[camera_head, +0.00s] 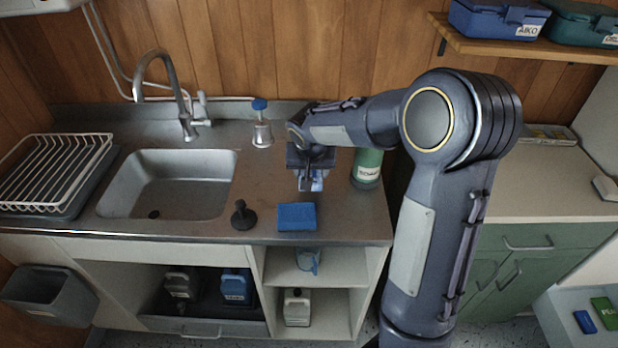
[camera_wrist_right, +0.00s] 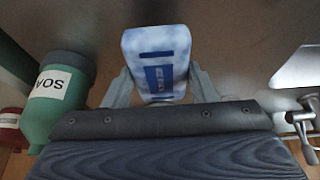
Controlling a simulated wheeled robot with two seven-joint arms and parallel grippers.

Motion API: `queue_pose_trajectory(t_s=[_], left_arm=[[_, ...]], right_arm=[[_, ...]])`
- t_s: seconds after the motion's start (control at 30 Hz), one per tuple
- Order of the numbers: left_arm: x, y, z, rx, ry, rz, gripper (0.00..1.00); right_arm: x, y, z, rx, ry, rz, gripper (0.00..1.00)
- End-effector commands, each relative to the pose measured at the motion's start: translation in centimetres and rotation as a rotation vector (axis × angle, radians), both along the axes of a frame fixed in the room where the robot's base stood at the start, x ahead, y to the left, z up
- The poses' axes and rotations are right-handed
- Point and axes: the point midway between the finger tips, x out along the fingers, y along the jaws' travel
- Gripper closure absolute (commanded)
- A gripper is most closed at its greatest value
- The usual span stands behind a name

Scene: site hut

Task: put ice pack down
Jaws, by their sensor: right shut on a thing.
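The ice pack (camera_wrist_right: 158,62) is a pale blue-and-white block with a dark blue label. In the right wrist view it sits between the two fingers of my right gripper (camera_wrist_right: 157,88), which is shut on it. In the head view my right gripper (camera_head: 311,183) hangs over the steel counter (camera_head: 262,180), right of the sink, with a small part of the ice pack (camera_head: 317,184) showing beside the fingers. I cannot tell whether the pack touches the counter. My left gripper is not in view.
A green soap bottle (camera_head: 367,166) stands just right of my gripper. A blue cloth or sponge (camera_head: 297,216) lies in front, with a black plunger-like item (camera_head: 243,215) to its left. A blue-topped dispenser (camera_head: 261,124) stands behind left. The sink (camera_head: 170,183) is empty.

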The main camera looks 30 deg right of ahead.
Motion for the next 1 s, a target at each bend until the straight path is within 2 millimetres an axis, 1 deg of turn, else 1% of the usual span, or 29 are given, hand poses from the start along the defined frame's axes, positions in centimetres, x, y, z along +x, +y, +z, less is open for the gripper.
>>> queue_pose_trajectory(t_s=[0.17, 0.3, 0.4, 0.67, 0.8, 0.83, 0.97, 1.0], left_arm=[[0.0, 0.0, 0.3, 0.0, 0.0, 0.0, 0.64], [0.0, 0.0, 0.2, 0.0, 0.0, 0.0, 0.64], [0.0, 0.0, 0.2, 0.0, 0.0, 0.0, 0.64], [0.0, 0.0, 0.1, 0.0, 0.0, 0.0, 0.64], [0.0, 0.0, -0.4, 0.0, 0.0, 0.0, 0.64], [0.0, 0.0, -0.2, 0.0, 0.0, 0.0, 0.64], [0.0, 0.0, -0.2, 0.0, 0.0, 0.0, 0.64], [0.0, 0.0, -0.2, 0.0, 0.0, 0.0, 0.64]], right_arm=[[1.0, -0.1, -1.2, 0.001, 0.001, 0.0, 0.78], [0.9, 0.0, -3.4, 0.0, 0.003, 0.001, 0.78], [1.0, -0.1, -4.1, 0.0, 0.0, 0.0, 0.78], [1.0, 0.0, -4.2, 0.0, -0.001, 0.0, 0.78], [1.0, 0.0, -4.6, 0.0, -0.001, 0.0, 0.78], [1.0, -0.1, -4.5, 0.001, -0.002, -0.001, 0.44], [0.9, 0.0, -4.4, 0.001, 0.0, 0.0, 0.27], [0.9, 0.0, -4.4, 0.0, 0.0, 0.0, 0.26]])
